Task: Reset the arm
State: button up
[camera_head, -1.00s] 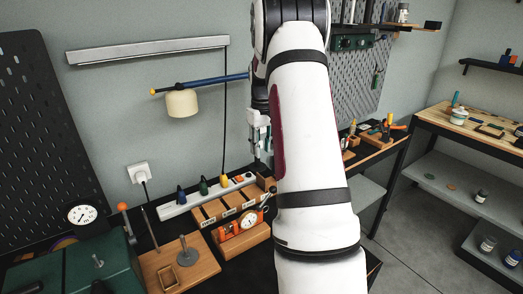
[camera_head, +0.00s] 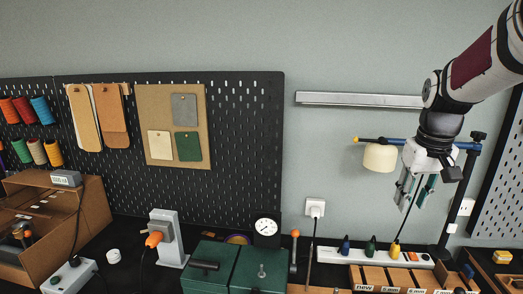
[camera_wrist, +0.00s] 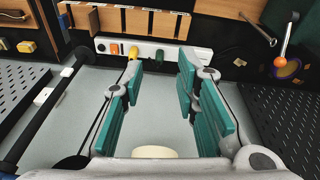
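My arm reaches in from the upper right in the head view. My gripper (camera_head: 411,198) hangs from it with the fingers pointing down, in front of the wall and above the bench. It is right of the cream lamp shade (camera_head: 380,157). In the wrist view my gripper (camera_wrist: 160,78) has its two teal-padded fingers spread apart, with nothing between them. Beyond the fingers the wrist view shows the white power strip (camera_wrist: 145,52).
The lamp's blue arm (camera_head: 466,146) passes close behind my gripper. Below stand the power strip with coloured plugs (camera_head: 382,257) and labelled wooden bins (camera_head: 375,277). A green press (camera_head: 215,262), dial (camera_head: 266,228) and orange-knobbed lever (camera_head: 294,250) are to the left. The wall space around the gripper is mostly free.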

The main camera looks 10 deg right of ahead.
jog(key=s+a+r+n+t, duration=0.2)
jog(key=s+a+t, duration=0.1)
jog(key=s+a, duration=1.5)
jog(key=shift+s+a+t+y, duration=0.3)
jog(key=shift+a+y, duration=0.1)
jog(key=shift+a, duration=0.7)
jog(key=shift+r, duration=0.1)
